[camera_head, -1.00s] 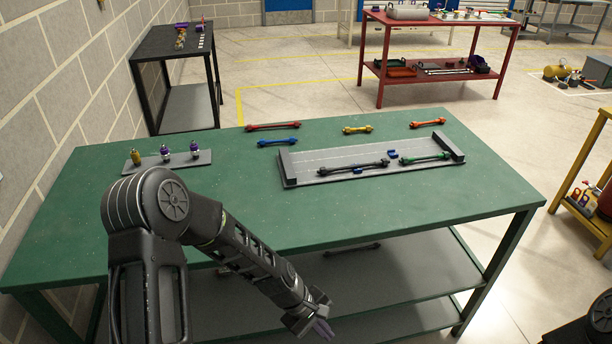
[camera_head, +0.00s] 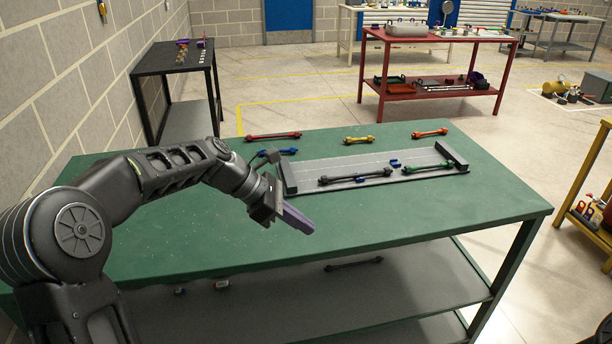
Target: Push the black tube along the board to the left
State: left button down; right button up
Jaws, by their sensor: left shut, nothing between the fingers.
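The black tube (camera_head: 355,176) lies lengthwise near the front edge of the grey board (camera_head: 345,160) on the green table. A gap separates its left end from the board's dark left end block (camera_head: 288,178). My left gripper (camera_head: 298,219) is shut and empty, its purple fingers together over the table, in front of the board's left end and apart from the tube. A green tube (camera_head: 428,168) lies to the right of the black one, near the right end block (camera_head: 451,156). My right gripper is out of view.
Small blue blocks sit beside the tubes on the board. Red (camera_head: 273,136), yellow (camera_head: 359,140) and orange (camera_head: 430,133) tubes lie behind the board; a blue tube (camera_head: 279,151) is partly hidden by my left arm. The table front (camera_head: 400,215) is clear.

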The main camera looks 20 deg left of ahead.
aim_at(386, 171)
jog(key=i+j, duration=0.75)
jog(key=i, duration=0.05)
